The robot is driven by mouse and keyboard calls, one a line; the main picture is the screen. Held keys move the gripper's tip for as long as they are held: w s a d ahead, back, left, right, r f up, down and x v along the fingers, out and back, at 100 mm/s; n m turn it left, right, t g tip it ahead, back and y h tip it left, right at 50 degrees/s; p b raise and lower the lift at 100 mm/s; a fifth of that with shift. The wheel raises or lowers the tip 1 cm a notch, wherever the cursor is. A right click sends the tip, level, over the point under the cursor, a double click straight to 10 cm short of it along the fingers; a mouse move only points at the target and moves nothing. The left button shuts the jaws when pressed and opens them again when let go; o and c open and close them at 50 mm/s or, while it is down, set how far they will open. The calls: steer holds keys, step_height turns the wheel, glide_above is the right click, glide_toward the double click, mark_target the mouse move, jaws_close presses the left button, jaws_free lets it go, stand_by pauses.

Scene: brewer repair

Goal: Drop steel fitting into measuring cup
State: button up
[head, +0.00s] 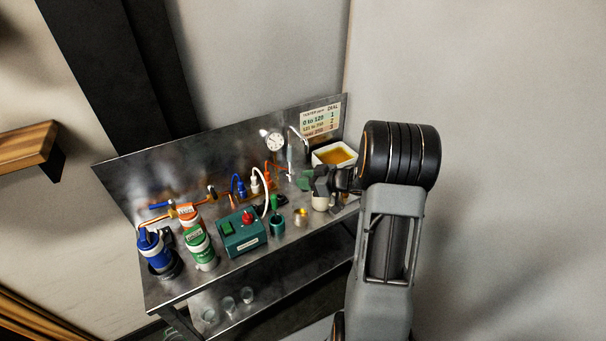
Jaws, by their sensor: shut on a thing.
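My gripper (318,183) is over the right part of the steel bench, in front of the amber-filled tray. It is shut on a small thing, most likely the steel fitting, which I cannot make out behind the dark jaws. A pale cup (319,203) stands just below my gripper, partly covered by it, and may be the measuring cup. I cannot tell if they touch. A small clear cup with amber in it (301,218) stands to its left.
The bench (285,248) also holds a green box (242,236) with a red knob, a green cup (277,226), green-white (200,248) and blue (154,250) canisters, and a gauge (274,142). A white tray (347,156) of amber liquid stands at the back right. Glasses stand on the lower shelf.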

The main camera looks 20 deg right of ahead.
step_height(320, 180, down, 6)
steer(key=b, duration=0.5)
steer(key=shift+a+r+b, duration=0.1)
steer(key=shift+r+b, duration=0.15)
steer(key=shift+b, duration=0.05)
steer(key=o, duration=1)
steer(key=shift+s, duration=0.1)
steer(key=v, duration=1.3)
steer(key=shift+s+d+r+b, duration=0.2)
steer(key=shift+d+b, duration=0.1)
steer(key=shift+b, duration=0.1)
